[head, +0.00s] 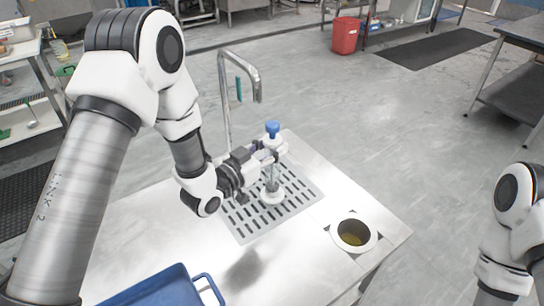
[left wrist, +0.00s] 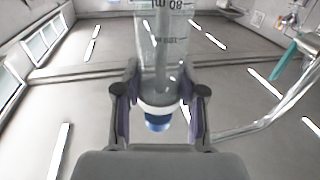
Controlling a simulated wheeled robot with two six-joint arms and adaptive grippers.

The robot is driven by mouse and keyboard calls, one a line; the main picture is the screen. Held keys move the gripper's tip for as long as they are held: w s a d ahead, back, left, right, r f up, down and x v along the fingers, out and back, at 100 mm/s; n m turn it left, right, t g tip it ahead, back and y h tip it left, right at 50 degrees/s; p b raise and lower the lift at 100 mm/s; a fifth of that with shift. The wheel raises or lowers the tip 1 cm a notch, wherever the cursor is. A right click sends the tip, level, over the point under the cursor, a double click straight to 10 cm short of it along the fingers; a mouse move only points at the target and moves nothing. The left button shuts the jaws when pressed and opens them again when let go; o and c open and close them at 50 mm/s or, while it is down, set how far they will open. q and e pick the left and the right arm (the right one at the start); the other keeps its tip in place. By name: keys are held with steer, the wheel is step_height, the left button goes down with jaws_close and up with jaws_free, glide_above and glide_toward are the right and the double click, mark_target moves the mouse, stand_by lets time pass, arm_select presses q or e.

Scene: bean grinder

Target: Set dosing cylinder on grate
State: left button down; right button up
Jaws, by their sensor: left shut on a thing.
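The dosing cylinder (head: 272,193) is a clear tube with a blue cap at the top and a round white base. It stands about upright over the slotted metal grate (head: 240,228). I cannot tell whether its base touches the grate or is just above it. My left gripper (head: 269,154) is shut on the cylinder's upper part, just below the blue cap. In the left wrist view the cylinder (left wrist: 162,45), with printed volume marks, appears upside down between the two fingers of my left gripper (left wrist: 160,108). My right gripper is out of view.
A round metal pot (head: 333,230) with a yellowish content is set in the counter (head: 150,235) right of the grate. A bent metal faucet (head: 225,95) rises behind the grate. A blue tray (head: 165,285) lies at the front left. The counter around the grate is mostly clear.

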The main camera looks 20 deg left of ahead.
mark_target(272, 169)
arm_select(q)
steer(key=f, duration=0.3)
steer(key=shift+w+f, duration=0.2)
steer(key=shift+f, duration=0.1)
steer(key=shift+f, duration=0.2)
steer(key=c, duration=0.7)
jaws_free()
